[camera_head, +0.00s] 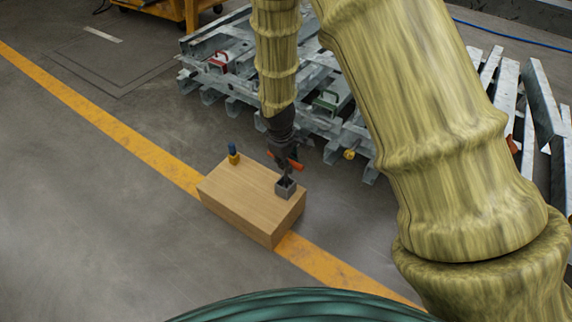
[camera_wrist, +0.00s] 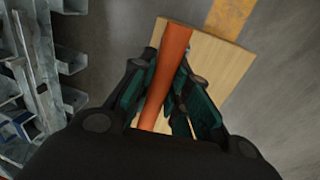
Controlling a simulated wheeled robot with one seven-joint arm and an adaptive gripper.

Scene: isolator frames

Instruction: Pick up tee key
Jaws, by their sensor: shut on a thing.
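The tee key shows its orange handle (camera_head: 289,161) just above a small grey square holder (camera_head: 286,190) on a wooden block. In the wrist view the orange handle (camera_wrist: 168,70) lies lengthwise between my fingers. My gripper (camera_head: 283,156) points down over the right part of the block and is shut on the tee key; it fills the lower part of the wrist view (camera_wrist: 160,95). The key's shaft is mostly hidden by the fingers. I cannot tell whether its lower end is inside the holder.
The wooden block (camera_head: 240,205) stands on the floor across a yellow line (camera_head: 130,143). Grey metal frames (camera_head: 215,90) lie close behind the block. The floor at left is clear.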

